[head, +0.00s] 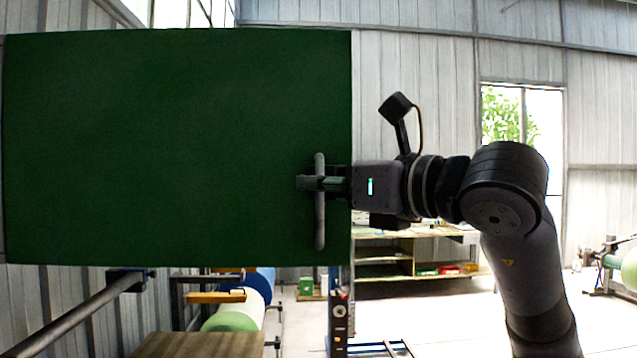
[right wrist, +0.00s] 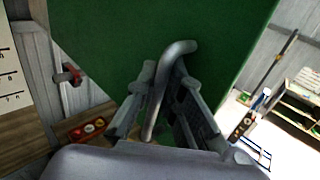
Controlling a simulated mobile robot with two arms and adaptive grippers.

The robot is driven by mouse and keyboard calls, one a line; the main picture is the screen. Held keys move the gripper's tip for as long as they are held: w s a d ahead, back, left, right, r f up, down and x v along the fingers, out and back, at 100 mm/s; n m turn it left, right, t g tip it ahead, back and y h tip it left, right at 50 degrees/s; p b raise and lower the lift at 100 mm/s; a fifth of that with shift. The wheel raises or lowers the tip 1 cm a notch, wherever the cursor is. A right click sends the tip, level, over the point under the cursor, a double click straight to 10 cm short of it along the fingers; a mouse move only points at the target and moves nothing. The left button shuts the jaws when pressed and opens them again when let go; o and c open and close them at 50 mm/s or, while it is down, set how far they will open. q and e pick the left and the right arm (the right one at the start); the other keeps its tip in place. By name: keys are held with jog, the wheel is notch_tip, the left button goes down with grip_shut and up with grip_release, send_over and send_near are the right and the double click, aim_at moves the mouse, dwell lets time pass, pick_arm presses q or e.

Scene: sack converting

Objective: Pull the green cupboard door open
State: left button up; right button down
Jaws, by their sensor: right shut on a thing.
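The green cupboard door (head: 170,140) fills the left and middle of the head view as a large flat panel, and it also shows behind the fingers in the right wrist view (right wrist: 120,40). Its grey vertical bar handle (head: 320,225) is near the door's right edge. My right gripper (head: 318,183) reaches in from the right and is shut on the handle, around its middle. In the right wrist view the curved handle (right wrist: 175,55) passes between the two fingers (right wrist: 165,105). Whether the door stands ajar I cannot tell. My left gripper is not in view.
Below the door are a wooden surface (head: 200,345), a grey rail (head: 85,312) at the lower left and rolls of material (head: 235,315). A shelf unit (head: 410,260) stands behind my right arm. The pale floor (head: 440,315) at the lower right looks clear.

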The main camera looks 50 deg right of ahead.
jog(key=c, duration=1.7)
grip_release()
jog(key=shift+s, duration=0.1)
jog(key=s+a, duration=0.1)
jog(key=s, duration=1.1)
jog(key=shift+a, duration=0.15)
